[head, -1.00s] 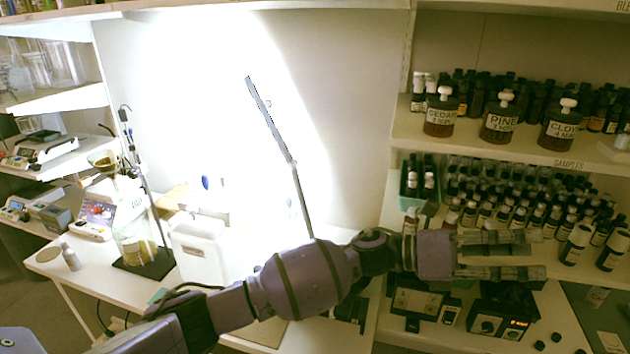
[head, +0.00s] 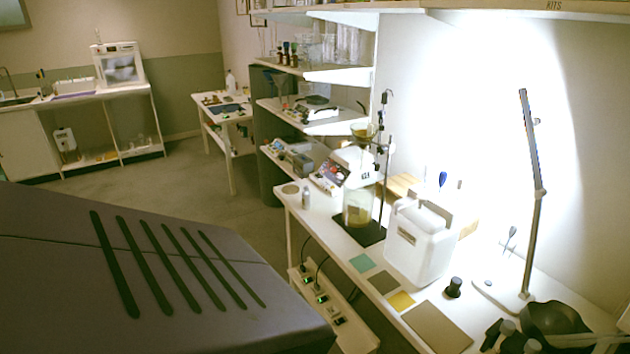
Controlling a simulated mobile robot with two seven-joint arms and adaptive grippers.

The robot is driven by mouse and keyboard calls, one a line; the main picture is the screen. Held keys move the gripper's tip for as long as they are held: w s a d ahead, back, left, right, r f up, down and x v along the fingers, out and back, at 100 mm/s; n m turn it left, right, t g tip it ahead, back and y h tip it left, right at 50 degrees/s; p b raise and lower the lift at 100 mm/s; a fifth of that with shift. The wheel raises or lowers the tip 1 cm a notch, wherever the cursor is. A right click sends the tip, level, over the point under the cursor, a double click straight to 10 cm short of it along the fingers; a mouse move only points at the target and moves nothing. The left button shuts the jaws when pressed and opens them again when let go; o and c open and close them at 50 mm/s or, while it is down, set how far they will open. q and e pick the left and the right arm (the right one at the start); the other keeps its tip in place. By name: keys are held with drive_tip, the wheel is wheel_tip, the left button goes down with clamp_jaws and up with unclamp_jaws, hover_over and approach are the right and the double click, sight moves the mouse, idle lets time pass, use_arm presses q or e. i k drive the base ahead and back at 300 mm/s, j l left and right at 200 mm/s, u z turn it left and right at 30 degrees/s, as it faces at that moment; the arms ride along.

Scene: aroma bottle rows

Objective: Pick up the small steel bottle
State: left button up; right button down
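A small grey metallic bottle (head: 305,198), which looks like the steel bottle, stands upright on the far left end of the white bench (head: 332,237) in the head view. It is beside a round tan disc (head: 290,189) and left of the glass vessel on the dark stand base. Nothing is touching it. A large purple-grey part of my own body with dark slots fills the lower left.
The glass vessel (head: 358,208), a white jug (head: 418,240), a black-capped item (head: 453,287) and a lamp (head: 533,220) stand on the bench. A power strip (head: 322,298) lies below the front edge. Open floor lies left.

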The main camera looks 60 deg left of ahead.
sight(306, 194)
drive_tip(key=u, duration=1.55)
drive_tip(key=l+u, duration=0.65)
drive_tip(key=u, duration=0.2)
drive_tip(key=k+l, duration=0.1)
drive_tip(key=l, duration=0.3)
drive_tip(key=k+l, duration=0.1)
drive_tip(key=l, duration=0.35)
drive_tip(key=i+j+u, duration=0.1)
drive_tip(key=u, duration=0.25)
drive_tip(key=i+u, duration=0.35)
drive_tip(key=i, duration=3.15)
drive_tip(key=i+z, duration=0.35)
drive_tip(key=i+j+z, duration=0.15)
drive_tip(key=z, duration=0.2)
drive_tip(key=i+j+z, duration=0.15)
drive_tip(key=z, duration=0.2)
drive_tip(key=i, duration=0.05)
